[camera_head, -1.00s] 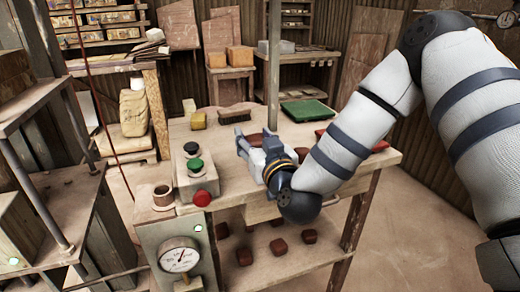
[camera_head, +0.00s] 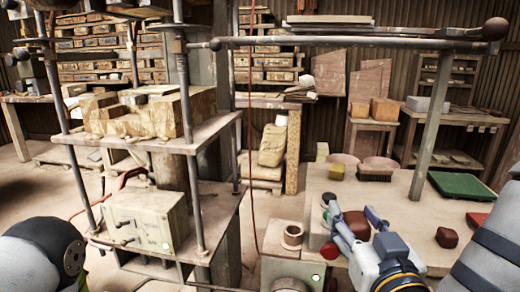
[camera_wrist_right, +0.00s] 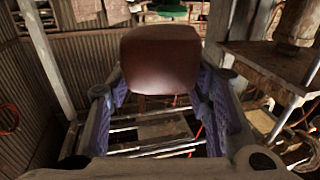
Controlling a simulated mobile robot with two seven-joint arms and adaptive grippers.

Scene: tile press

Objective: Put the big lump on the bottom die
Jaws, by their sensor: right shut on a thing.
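My right gripper (camera_head: 357,228) is shut on a big red-brown lump (camera_head: 355,219). It holds the lump in front of the table's near left part. In the right wrist view the lump (camera_wrist_right: 160,60) is a rounded block between the two fingers. Tan blocks with a stepped top (camera_head: 140,117), which look like the bottom die, sit on the press plate (camera_head: 150,144) at the left, well apart from the lump. Part of my left arm shows at the bottom left, but its gripper is out of view.
Press columns (camera_head: 187,100) stand around the plate, and a long bar with a knob (camera_head: 495,29) crosses above. A smaller lump (camera_head: 447,237), a brush (camera_head: 375,174) and a green tray (camera_head: 459,186) are on the table. A small cup (camera_head: 292,236) stands between press and table.

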